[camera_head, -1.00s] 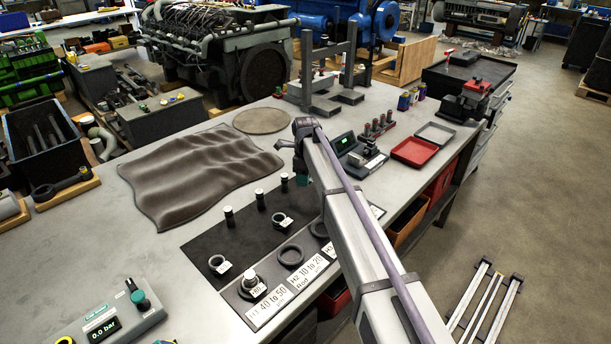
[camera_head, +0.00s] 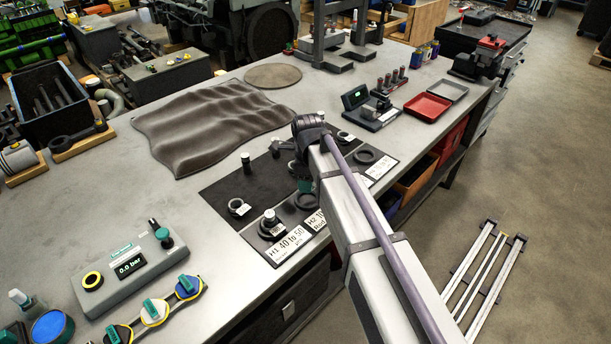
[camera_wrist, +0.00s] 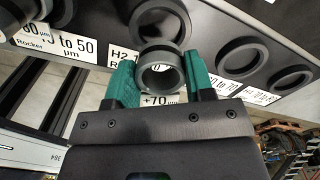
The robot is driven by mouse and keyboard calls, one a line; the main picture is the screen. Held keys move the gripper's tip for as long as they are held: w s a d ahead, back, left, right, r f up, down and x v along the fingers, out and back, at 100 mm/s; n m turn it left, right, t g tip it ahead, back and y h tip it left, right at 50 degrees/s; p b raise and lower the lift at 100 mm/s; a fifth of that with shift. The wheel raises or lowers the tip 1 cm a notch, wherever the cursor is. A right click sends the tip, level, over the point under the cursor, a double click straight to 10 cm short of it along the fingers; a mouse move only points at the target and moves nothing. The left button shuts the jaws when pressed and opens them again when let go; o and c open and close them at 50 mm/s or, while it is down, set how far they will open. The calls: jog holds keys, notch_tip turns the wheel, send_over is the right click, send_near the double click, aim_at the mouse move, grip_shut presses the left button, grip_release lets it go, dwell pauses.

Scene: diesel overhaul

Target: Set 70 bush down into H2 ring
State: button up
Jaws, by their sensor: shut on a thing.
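My gripper (camera_wrist: 161,80) is shut on the 70 bush (camera_wrist: 160,90), a dark grey ring with a +70 tag, between two green fingertips in the wrist view. The H2 ring (camera_wrist: 138,24), a larger dark ring on the board, lies just beyond the bush; the bush overlaps its near edge in the picture. I cannot tell the height between them. In the head view the gripper (camera_head: 304,184) is beside the H2 ring (camera_head: 307,207), and the arm hides the bush. The H2 label (camera_head: 318,222) is partly covered.
The H1 ring (camera_head: 262,232), to the left, has a bush and a light-topped pin standing at it. Another tagged bush (camera_head: 233,207) and a pin (camera_head: 246,165) stand on the dark mat (camera_head: 218,190). More empty rings (camera_wrist: 243,53) lie to the right in the wrist view.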

aim_at(309, 204)
jog(key=shift+f+b, duration=2.75)
jog(key=shift+f, duration=0.1)
jog(key=shift+s, duration=0.15)
jog(key=shift+s+d+f+b, duration=0.15)
jog(key=shift+s+f+b, duration=0.15)
jog(key=shift+b, duration=0.15)
jog(key=o, duration=0.8)
jog(key=shift+s, duration=0.1)
jog(key=shift+c, duration=0.2)
jog(key=shift+o, duration=1.1)
notch_tip(309, 204, up, 12)
jog(key=p, duration=1.2)
jog(key=shift+w, duration=0.3)
jog(key=shift+w+f, duration=0.1)
jog(key=shift+f, duration=0.1)
